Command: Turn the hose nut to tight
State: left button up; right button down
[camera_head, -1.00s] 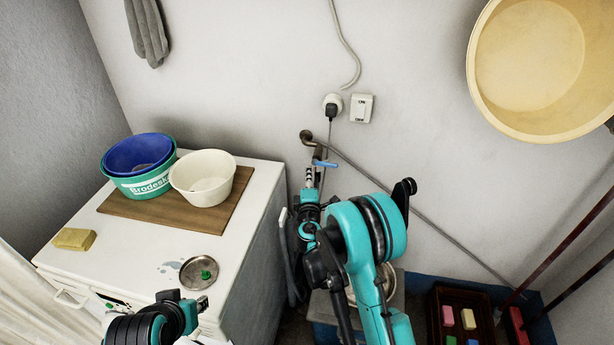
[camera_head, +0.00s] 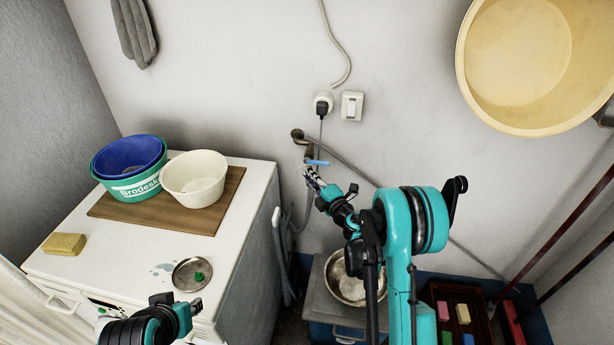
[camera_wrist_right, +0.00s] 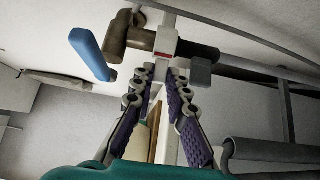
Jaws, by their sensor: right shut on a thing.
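The tap has a bluish lever (camera_head: 317,162) and sits on a brown pipe on the back wall; the lever (camera_wrist_right: 92,55) and pipe (camera_wrist_right: 128,38) also show in the right wrist view. The hose nut (camera_wrist_right: 165,45) looks like a pale fitting with a red mark, beside the brown tap body. My right gripper (camera_head: 309,174) is at the tap, just below the lever. In the right wrist view its ridged fingers (camera_wrist_right: 163,74) close in at the fitting; the exact contact is partly hidden. My left gripper (camera_head: 193,306) is low over the white cabinet's front, its jaws unclear.
The white cabinet (camera_head: 120,245) at left holds basins (camera_head: 195,180) on a board, a yellow sponge (camera_head: 64,244) and a metal lid (camera_head: 192,274). A metal bowl (camera_head: 345,285) stands below the tap. A hose (camera_head: 450,240) runs along the wall to the right.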

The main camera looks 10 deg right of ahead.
jog(key=shift+w+d+n+g+y, duration=0.15)
jog(key=shift+d+n+g+y, duration=0.6)
jog(key=shift+n+g+y, duration=0.95)
jog(key=shift+w+d+n+g+y, duration=0.1)
jog(key=shift+d+n+g+y, duration=0.65)
jog(key=shift+n+g+y, duration=0.95)
jog(key=shift+w+d+n+g+y, duration=0.15)
jog(key=shift+d+n+g+y, duration=0.6)
jog(key=shift+n+g+y, duration=0.95)
jog(key=shift+y, duration=0.4)
jog(key=c, duration=1.5)
grip_release()
jog(key=shift+w, duration=0.1)
jog(key=shift+d, duration=0.15)
jog(key=v, duration=1.1)
jog(key=shift+d, duration=0.4)
